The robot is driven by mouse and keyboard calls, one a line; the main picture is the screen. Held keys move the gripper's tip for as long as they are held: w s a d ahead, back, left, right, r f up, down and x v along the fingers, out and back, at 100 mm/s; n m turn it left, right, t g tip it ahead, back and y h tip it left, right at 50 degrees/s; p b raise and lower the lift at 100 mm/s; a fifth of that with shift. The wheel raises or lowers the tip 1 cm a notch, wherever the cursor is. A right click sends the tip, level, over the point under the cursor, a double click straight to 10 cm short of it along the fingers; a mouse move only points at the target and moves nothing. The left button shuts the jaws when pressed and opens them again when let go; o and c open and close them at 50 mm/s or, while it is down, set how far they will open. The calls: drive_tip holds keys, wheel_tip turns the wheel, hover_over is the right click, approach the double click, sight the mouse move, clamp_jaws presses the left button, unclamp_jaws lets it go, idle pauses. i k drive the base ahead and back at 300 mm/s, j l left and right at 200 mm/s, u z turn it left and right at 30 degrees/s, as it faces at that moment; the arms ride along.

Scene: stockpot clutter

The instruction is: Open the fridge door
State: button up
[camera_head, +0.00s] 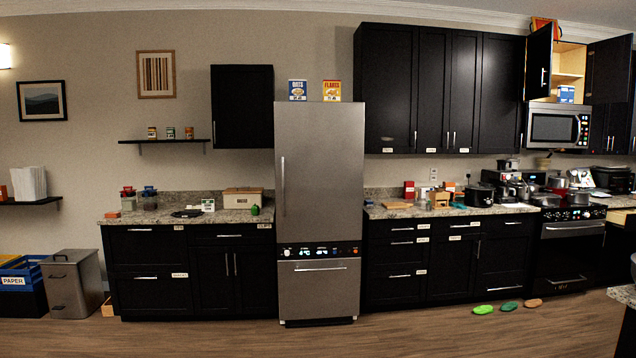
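The fridge (325,180) is a tall stainless steel unit at the middle of the head view, between two runs of black cabinets. Its large upper door is shut, with a long vertical handle (283,187) near its left edge. A dark control strip (318,251) with lit displays runs below that door. A lower drawer front (320,290) with a horizontal handle is also shut. My gripper is not in view, and nothing touches the fridge door.
Bare wood floor (300,340) lies in front of the fridge. Two boxes, OATS (297,90) and FLAKES (332,91), stand on its top. Green and brown flat items (508,306) lie on the floor at right. A counter corner (625,294) juts in at the right edge.

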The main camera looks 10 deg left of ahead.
sight(319, 146)
drive_tip(key=i+l, duration=0.45)
drive_tip(key=l, duration=0.3)
drive_tip(key=i+l, duration=0.2)
drive_tip(key=i, duration=0.35)
drive_tip(key=i+l, duration=0.15)
drive_tip(key=i, duration=0.35)
drive_tip(key=i+l, duration=0.2)
drive_tip(key=i, duration=0.35)
drive_tip(key=i+j+u, duration=0.1)
drive_tip(key=i+u, duration=0.15)
drive_tip(key=i, duration=0.6)
drive_tip(key=i+l+u, duration=0.1)
drive_tip(key=i+u, duration=0.2)
drive_tip(key=i, duration=0.6)
